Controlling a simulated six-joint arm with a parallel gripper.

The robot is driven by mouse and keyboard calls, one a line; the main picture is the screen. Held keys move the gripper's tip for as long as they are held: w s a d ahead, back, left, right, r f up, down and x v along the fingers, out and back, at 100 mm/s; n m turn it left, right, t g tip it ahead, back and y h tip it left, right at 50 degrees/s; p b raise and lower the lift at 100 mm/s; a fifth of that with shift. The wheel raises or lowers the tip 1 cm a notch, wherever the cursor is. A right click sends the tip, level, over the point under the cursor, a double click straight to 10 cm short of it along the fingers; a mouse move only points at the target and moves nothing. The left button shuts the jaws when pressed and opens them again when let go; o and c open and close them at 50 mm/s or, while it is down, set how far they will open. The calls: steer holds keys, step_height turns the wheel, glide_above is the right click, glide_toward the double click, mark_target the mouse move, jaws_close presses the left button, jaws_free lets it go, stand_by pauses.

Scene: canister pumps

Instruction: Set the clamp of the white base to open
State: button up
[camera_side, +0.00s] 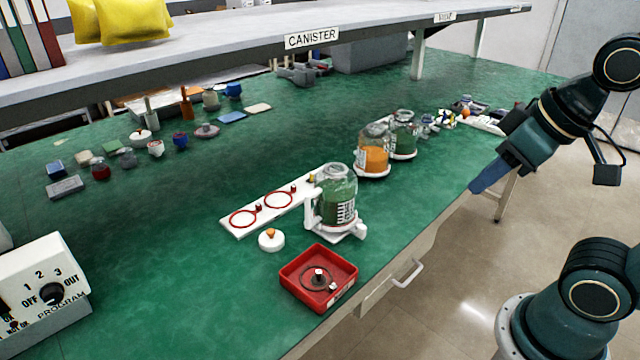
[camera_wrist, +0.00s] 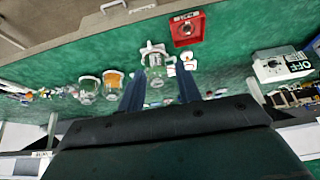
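A white base (camera_side: 352,234) stands on the green bench near its front edge, with a clear glass canister (camera_side: 338,196) of green contents upright on it. A white upright part is at the canister's left, and a small white piece juts out at the base's right. I cannot tell the clamp's setting. In the wrist view the canister (camera_wrist: 154,59) shows between and beyond my fingers. My gripper (camera_wrist: 160,73) is open and empty, its two blue fingers apart. In the side view my gripper (camera_side: 490,178) is at the right, past the bench's front edge, well away from the base.
A white plate with red rings (camera_side: 262,207) adjoins the base at left. A white knob (camera_side: 271,240) and a red tray (camera_side: 336,291) are in front. An orange-filled canister (camera_side: 373,157) and another green one (camera_side: 403,143) stand behind. A shelf (camera_side: 230,40) overhangs the bench's back.

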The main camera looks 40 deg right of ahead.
steer(key=shift+w, duration=0.15)
jaws_close()
steer(key=w+a+f+n+g+h, duration=0.1)
steer(key=w+f+n+g+h, duration=0.2)
steer(key=w, duration=0.6)
steer(key=w+f+n+g+h, duration=0.1)
steer(key=w+f+n, duration=0.2)
steer(key=w+n, duration=0.45)
steer(key=w+a+f+n+h, duration=0.2)
steer(key=w+a+f+n, duration=0.1)
steer(key=f, duration=0.5)
steer(key=w+a+f+n+g+h, duration=0.1)
steer(key=w+a+f+n+h, duration=0.2)
steer(key=w+f, duration=0.3)
step_height(320, 180, down, 3)
steer(key=shift+w+a+f+n, duration=0.15)
steer(key=shift+a+f+n, duration=0.05)
steer(key=shift+a+n, duration=0.55)
